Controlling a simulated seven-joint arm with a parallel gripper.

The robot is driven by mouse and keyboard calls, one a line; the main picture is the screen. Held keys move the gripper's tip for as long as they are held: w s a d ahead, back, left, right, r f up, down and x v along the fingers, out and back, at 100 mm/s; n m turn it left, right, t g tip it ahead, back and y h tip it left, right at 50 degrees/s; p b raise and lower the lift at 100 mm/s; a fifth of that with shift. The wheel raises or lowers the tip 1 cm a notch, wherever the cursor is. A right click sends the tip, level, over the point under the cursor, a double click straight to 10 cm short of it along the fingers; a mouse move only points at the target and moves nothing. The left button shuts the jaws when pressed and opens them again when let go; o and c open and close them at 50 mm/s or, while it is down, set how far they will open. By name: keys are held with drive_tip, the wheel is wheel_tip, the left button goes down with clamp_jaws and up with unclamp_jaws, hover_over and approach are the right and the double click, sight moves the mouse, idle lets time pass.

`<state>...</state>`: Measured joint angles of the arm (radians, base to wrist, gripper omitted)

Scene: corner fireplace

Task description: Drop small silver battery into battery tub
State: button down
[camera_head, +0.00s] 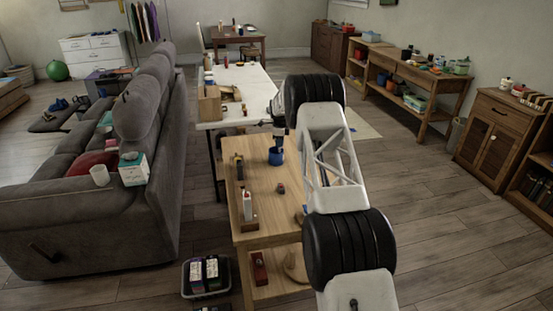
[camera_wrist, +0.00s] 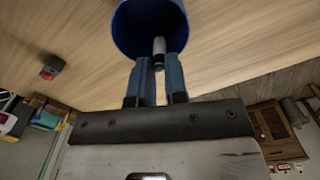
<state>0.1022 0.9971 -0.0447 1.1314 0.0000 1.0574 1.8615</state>
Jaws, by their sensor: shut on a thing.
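In the wrist view my gripper (camera_wrist: 158,64) is shut on a small silver battery (camera_wrist: 159,47), a short light-grey cylinder with a dark end, held between the blue fingertips. The battery overlaps the opening of the blue battery tub (camera_wrist: 124,25) in that view; I cannot tell its exact height relative to the rim. In the head view the blue tub (camera_head: 276,156) stands on the wooden table, just below my gripper (camera_head: 279,141). The battery is too small to make out there.
The wooden table (camera_head: 262,210) also bears a small dark block (camera_head: 280,188), which shows in the wrist view as a grey and red object (camera_wrist: 51,68). A white-topped table (camera_head: 240,85) stands behind. A grey sofa (camera_head: 120,190) is at the left. Wood around the tub is mostly bare.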

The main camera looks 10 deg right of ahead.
drive_tip(key=c, duration=1.1)
unclamp_jaws()
drive_tip(key=shift+r, duration=3.95)
